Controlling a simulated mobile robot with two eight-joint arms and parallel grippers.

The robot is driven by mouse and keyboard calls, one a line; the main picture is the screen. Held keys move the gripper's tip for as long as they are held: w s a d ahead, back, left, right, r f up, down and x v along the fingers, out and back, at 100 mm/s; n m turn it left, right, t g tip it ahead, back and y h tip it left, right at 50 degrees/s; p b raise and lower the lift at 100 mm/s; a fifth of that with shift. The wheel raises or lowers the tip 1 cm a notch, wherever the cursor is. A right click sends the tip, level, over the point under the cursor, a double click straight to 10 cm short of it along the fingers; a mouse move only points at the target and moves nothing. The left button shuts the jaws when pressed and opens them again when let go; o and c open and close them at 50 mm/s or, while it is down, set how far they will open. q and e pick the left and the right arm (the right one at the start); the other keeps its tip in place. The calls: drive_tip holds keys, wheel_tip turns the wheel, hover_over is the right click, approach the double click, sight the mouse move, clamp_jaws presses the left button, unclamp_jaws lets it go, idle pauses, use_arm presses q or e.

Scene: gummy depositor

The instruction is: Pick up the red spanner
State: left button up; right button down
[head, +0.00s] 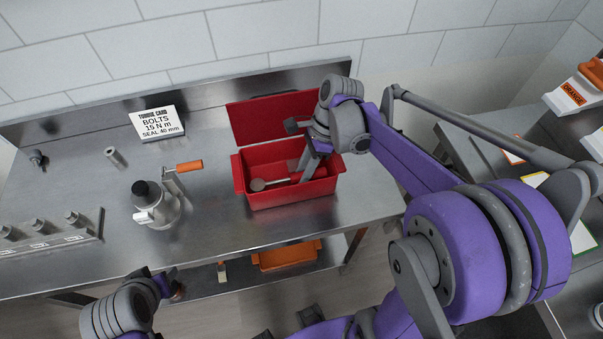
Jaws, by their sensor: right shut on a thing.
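The red toolbox (290,196) stands open on the steel bench, its lid raised at the back. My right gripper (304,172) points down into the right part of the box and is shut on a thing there. The arm, the fingers and the red walls make that thing hard to make out. I cannot clearly pick out a red spanner. A grey tool with a round end (258,184) lies in the box, left of the gripper. My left gripper (174,286) is low at the bottom left, in front of the bench and away from the box; its fingers are unclear.
A metal device with an orange handle (188,167) stands left of the box. A torque card (157,122) stands behind it. A rack with several knobs (45,236) is at the far left. An orange bin (287,257) sits on the lower shelf. Another bench (470,137) is at right.

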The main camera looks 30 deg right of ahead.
wheel_tip(320, 180, up, 17)
drive_tip(key=p, duration=0.1)
idle(0.3)
drive_tip(key=shift+r, duration=0.1)
drive_tip(key=c, duration=1.2)
unclamp_jaws()
clamp_jaws()
